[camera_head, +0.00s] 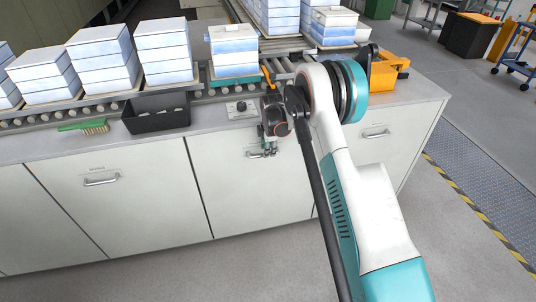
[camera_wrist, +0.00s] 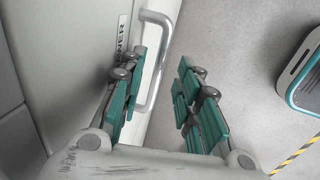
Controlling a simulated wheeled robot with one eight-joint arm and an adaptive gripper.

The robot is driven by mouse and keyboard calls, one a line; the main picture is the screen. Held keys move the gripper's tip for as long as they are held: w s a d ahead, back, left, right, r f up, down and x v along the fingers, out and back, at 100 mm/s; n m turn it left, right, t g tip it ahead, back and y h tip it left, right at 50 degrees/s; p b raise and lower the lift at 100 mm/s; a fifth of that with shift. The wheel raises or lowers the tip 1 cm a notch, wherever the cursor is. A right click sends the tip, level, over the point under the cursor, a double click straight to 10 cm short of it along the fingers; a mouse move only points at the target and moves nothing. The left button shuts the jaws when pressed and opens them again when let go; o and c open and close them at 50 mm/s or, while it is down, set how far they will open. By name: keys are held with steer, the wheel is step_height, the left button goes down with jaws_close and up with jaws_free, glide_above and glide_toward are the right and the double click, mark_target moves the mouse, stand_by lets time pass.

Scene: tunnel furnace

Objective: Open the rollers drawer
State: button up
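My gripper (camera_head: 264,150) is open and empty in front of the middle cabinet front (camera_head: 235,190) in the head view. In the wrist view its two teal-padded fingers (camera_wrist: 163,90) stand apart. A pale bar handle (camera_wrist: 157,60) lies between the finger lines, closer to the left finger, which partly covers it; contact cannot be told. A label (camera_wrist: 122,38) beside it is partly hidden, with letters like "NER" showing. The left front has a bar handle (camera_head: 100,181) under a small label, too small to read. The right front has its own handle (camera_head: 375,133). All visible fronts look closed.
The worktop bears a black tray (camera_head: 157,113), a green brush (camera_head: 85,126), a small control box (camera_head: 240,109) and an orange device (camera_head: 385,72). White-blue stacks (camera_head: 103,60) stand on rollers behind. The floor before the cabinets is clear.

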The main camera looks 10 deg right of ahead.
steer(key=shift+w+f, duration=0.2)
steer(key=shift+f, duration=0.85)
jaws_close()
steer(key=shift+s, duration=0.1)
